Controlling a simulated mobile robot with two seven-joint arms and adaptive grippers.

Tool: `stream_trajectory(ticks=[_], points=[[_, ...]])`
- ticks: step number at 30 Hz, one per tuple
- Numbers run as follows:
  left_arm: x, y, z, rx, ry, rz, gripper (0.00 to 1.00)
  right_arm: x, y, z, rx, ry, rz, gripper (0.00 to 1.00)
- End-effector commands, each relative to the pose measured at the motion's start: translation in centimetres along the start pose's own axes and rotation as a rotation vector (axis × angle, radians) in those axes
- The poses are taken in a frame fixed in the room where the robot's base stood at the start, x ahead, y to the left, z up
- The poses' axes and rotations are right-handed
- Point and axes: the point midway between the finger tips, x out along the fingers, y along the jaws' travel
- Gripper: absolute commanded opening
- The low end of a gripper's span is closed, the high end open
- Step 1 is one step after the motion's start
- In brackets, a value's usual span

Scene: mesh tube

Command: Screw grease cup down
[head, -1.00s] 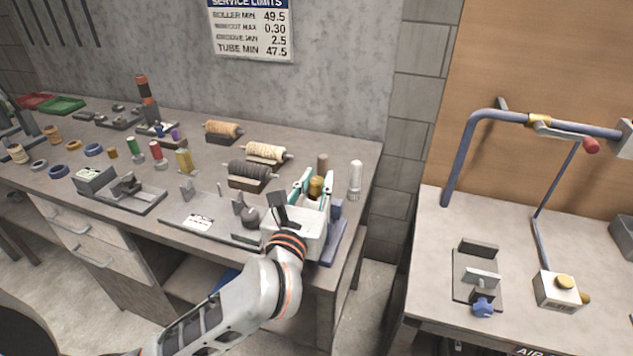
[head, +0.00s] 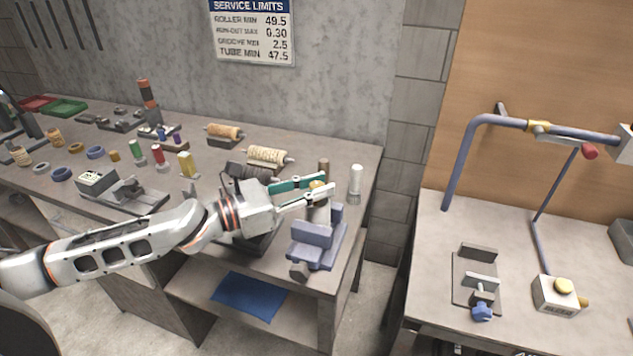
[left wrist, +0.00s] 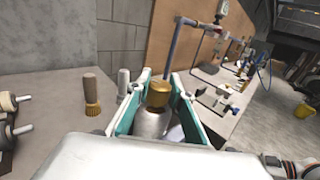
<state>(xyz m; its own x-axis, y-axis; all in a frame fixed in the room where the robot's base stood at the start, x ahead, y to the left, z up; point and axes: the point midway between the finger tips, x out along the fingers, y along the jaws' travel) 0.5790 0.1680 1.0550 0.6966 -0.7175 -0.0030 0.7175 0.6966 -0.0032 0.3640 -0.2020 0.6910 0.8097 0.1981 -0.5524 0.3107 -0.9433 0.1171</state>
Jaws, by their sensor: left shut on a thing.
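The grease cup shows as a brass knurled cap (head: 317,187) on top of a pale metal cylinder (head: 318,212). The cylinder stands upright at a blue-grey vise (head: 314,244) near the bench's right end. My left gripper (head: 327,185) reaches in level from the left, with its teal-padded fingers on both sides of the cap, shut on it. In the left wrist view the brass cap (left wrist: 158,94) sits between the fingers, with the metal cylinder (left wrist: 151,124) below it. The cap's thread is hidden. My right gripper is not in view.
Behind the gripper stand a brown-handled brush (head: 323,167) and a white-topped cylinder (head: 356,182). Rollers on cradles (head: 265,156) lie to the left. A second bench (head: 440,270) with a blue pipe frame (head: 458,150) stands to the right, across a gap.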

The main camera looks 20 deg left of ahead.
Motion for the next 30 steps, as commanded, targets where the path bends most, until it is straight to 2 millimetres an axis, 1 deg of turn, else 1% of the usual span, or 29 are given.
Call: stream_trajectory(ticks=[1, 7, 14, 20, 30], points=[[0.0, 0.4, 0.2, 0.007, 0.001, -0.033, 0.0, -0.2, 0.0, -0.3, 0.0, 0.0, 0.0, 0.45], [0.1, 0.4, 0.1, 0.005, -0.001, -0.198, 0.0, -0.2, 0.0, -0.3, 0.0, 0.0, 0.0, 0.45], [0.2, 0.3, -0.1, 0.005, -0.005, -0.385, 0.0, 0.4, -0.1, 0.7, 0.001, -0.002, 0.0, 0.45], [0.3, 0.3, -0.3, 0.004, -0.006, -0.534, 0.0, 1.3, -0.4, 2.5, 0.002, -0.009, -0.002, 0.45], [0.3, 0.2, -0.4, 0.001, -0.007, -0.75, 0.0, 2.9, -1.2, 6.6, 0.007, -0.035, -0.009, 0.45]])
